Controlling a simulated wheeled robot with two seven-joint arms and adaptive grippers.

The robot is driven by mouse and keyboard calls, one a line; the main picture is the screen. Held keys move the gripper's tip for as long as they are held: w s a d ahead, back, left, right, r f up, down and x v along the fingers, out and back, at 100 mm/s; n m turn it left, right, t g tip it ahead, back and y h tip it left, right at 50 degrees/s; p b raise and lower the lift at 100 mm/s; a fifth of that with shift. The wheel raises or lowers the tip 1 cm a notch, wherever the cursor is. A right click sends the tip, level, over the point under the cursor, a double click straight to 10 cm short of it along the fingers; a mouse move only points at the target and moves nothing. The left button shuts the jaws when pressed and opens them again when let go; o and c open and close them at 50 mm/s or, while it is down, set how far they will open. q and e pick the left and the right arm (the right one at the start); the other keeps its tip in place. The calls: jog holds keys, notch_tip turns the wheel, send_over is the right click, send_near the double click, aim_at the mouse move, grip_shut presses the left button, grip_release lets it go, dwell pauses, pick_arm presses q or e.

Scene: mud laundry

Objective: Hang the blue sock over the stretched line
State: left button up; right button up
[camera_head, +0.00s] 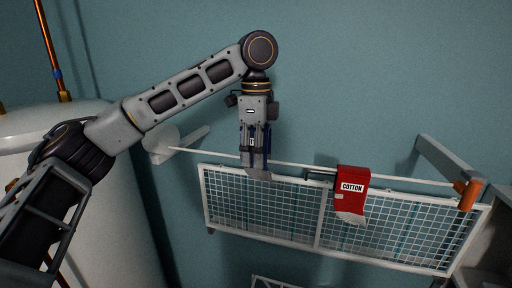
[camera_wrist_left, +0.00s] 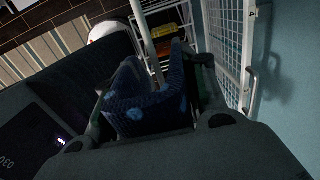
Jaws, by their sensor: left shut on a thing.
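My left gripper (camera_head: 255,150) points down and is shut on the blue sock (camera_head: 266,158), at the left part of the stretched line (camera_head: 210,155). The sock shows larger in the left wrist view (camera_wrist_left: 150,98), dark blue with lighter blue spots, bunched between the fingers. In the head view the fingers hide much of it, and a greyish end shows below them, in front of the line. I cannot tell whether the sock touches the line. The line runs from a white bracket at the left to an orange piece (camera_head: 467,194) at the right. My right gripper is not in view.
A red sock (camera_head: 352,184) marked COTTON hangs on the line right of my gripper. A white wire rack (camera_head: 317,232) lies just below the line. A grey bracket (camera_head: 448,161) stands at the right. A white rounded tank (camera_head: 120,225) stands at the left behind my arm.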

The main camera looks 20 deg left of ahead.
aim_at(256, 178)
pick_arm(q)
jog(key=shift+f+b, duration=0.35)
jog(key=shift+f, duration=3.2)
jog(key=o, duration=1)
jog(key=shift+o, duration=0.9)
jog(key=shift+r, duration=0.1)
jog(key=shift+r+p, duration=0.35)
jog(key=shift+r, duration=0.75)
jog(key=shift+r, duration=0.25)
jog(key=shift+r, duration=1.35)
